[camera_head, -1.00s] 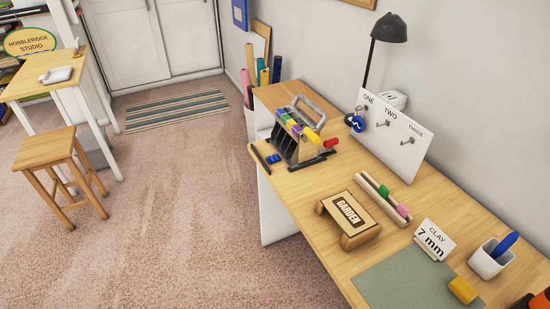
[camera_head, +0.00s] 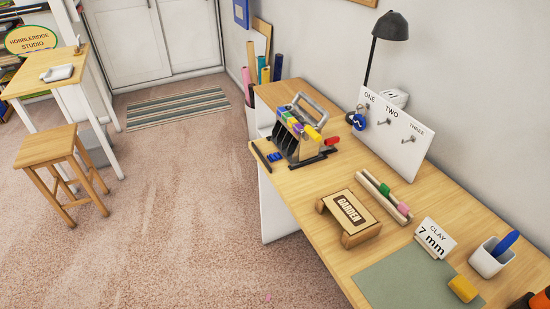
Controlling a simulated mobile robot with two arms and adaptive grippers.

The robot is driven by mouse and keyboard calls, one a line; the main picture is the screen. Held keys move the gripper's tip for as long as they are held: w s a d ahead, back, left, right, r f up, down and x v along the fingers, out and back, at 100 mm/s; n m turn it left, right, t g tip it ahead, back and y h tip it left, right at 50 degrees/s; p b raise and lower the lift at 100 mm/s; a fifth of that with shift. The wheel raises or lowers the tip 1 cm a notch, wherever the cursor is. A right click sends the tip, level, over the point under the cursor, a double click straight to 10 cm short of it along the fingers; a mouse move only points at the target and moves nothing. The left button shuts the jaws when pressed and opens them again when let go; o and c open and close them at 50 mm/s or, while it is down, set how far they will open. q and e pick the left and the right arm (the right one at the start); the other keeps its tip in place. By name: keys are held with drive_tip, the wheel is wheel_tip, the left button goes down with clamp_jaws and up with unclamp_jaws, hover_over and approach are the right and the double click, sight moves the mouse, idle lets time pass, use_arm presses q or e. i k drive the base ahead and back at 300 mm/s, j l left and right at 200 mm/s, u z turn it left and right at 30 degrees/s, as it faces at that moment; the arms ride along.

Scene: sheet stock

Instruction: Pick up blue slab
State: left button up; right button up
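No separate piece is clearly a blue slab. A black rack (camera_head: 298,140) with a grey handle stands on the long wooden table, and coloured pieces in green, purple, yellow and blue show along its top. A small dark strip with blue pieces (camera_head: 273,157) lies at the table's left edge, beside the rack. I cannot tell whether any of these blue pieces is a slab. Neither my left nor my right gripper is in view.
The table (camera_head: 300,205) also holds a brown GARDEN stand (camera_head: 349,217), a CLAY 7 mm sign (camera_head: 435,238), a green mat (camera_head: 405,282), a yellow block (camera_head: 463,288), a white cup (camera_head: 489,262) and a hook board (camera_head: 395,135). A stool (camera_head: 50,147) stands left; carpet between is clear.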

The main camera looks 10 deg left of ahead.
sight(275, 156)
drive_tip(key=i+j+z, duration=0.1)
drive_tip(key=z, duration=1.1)
drive_tip(key=j+z, duration=0.3)
drive_tip(key=j, duration=0.2)
drive_tip(key=j+z, duration=0.35)
drive_tip(key=j, duration=0.15)
drive_tip(key=j+z, duration=0.3)
drive_tip(key=j, duration=0.2)
drive_tip(key=k+j+z, duration=0.15)
drive_tip(key=j+z, duration=0.15)
drive_tip(key=j, duration=0.15)
drive_tip(key=k+j+z, duration=0.3)
drive_tip(key=j, duration=0.15)
drive_tip(key=i, duration=0.1)
